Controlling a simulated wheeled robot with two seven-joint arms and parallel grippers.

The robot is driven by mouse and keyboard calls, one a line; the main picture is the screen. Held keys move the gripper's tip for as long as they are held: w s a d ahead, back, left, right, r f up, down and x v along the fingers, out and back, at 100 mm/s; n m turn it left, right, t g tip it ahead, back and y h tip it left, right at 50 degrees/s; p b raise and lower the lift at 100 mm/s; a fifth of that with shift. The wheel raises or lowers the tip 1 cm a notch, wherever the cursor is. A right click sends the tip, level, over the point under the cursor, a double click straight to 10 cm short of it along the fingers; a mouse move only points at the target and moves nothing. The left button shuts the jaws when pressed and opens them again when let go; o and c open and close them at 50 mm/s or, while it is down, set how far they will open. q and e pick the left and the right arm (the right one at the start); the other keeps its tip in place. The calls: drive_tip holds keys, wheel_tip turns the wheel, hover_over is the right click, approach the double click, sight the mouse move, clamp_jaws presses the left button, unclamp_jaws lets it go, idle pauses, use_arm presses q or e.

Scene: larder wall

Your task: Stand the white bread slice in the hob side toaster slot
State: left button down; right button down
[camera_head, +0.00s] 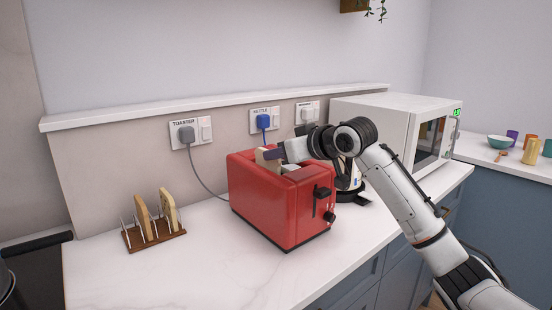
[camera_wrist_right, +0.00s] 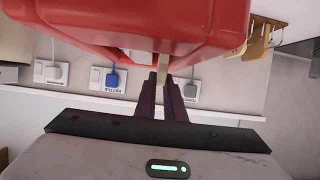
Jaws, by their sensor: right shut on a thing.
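The red toaster (camera_head: 272,205) stands on the counter with its lever and knob on the right-hand end. My right gripper (camera_head: 272,154) is over the toaster's top, shut on a pale bread slice (camera_head: 260,156). The slice is upright at the hob side of the toaster top; I cannot tell how deep its lower edge is in the slot. In the right wrist view, the slice (camera_wrist_right: 163,70) shows edge-on between the dark fingers (camera_wrist_right: 162,98), against the red toaster (camera_wrist_right: 130,22). My left gripper is not in view.
A wooden rack (camera_head: 155,238) with two bread slices stands left of the toaster. The dark hob (camera_head: 35,275) is at the far left. A kettle, partly hidden by my right arm, and a white microwave (camera_head: 390,122) stand to the right. The front counter is clear.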

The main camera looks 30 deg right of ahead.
drive_tip(key=shift+f, duration=0.3)
drive_tip(key=shift+f, duration=0.15)
drive_tip(key=c, duration=1.8)
unclamp_jaws()
drive_tip(key=shift+c, duration=0.2)
drive_tip(key=shift+r, duration=0.2)
drive_tip(key=a+b+v, duration=0.1)
drive_tip(key=v, duration=1.1)
drive_tip(key=shift+d+b, duration=0.35)
drive_tip(key=shift+d, duration=0.05)
